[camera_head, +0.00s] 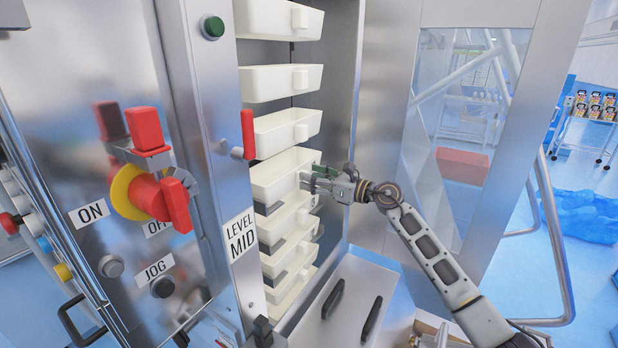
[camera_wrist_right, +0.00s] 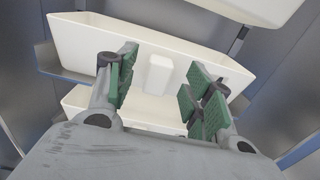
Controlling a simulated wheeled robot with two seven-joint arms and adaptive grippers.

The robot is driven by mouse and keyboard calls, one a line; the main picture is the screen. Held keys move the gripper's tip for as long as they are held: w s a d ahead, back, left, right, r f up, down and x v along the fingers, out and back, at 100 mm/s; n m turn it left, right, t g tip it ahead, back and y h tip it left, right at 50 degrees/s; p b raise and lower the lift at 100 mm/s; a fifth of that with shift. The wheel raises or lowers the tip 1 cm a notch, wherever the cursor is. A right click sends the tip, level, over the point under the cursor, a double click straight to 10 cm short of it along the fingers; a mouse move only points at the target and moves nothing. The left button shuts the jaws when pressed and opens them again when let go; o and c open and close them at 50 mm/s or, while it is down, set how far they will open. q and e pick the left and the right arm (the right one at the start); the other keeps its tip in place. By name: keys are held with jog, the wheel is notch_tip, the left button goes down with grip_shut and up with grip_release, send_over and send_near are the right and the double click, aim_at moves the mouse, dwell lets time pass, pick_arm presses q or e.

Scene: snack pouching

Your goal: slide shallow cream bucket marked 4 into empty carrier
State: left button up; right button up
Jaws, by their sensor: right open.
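Several shallow cream buckets stand in a vertical stack of slots in the steel cabinet; no number 4 is legible on any. The bucket at my right gripper (camera_head: 315,180) is a cream one (camera_head: 272,181) at mid height, standing out a little from those below. My right gripper is open. In the right wrist view, its green-padded fingers (camera_wrist_right: 164,82) stand on either side of the small front tab (camera_wrist_right: 158,74) of a cream bucket (camera_wrist_right: 80,45). Contact with the tab cannot be told. My left gripper is not in view.
A red handle (camera_head: 248,134) stands on the cabinet's front edge beside the buckets. A LEVEL MID label (camera_head: 241,233) is below it. A red and yellow switch (camera_head: 150,190) juts out at left. An open steel door with a window (camera_head: 455,120) is at right.

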jog(key=v, duration=0.9)
jog(key=shift+s+d, duration=0.2)
jog(key=shift+d, duration=0.1)
dwell(0.5)
dwell(0.5)
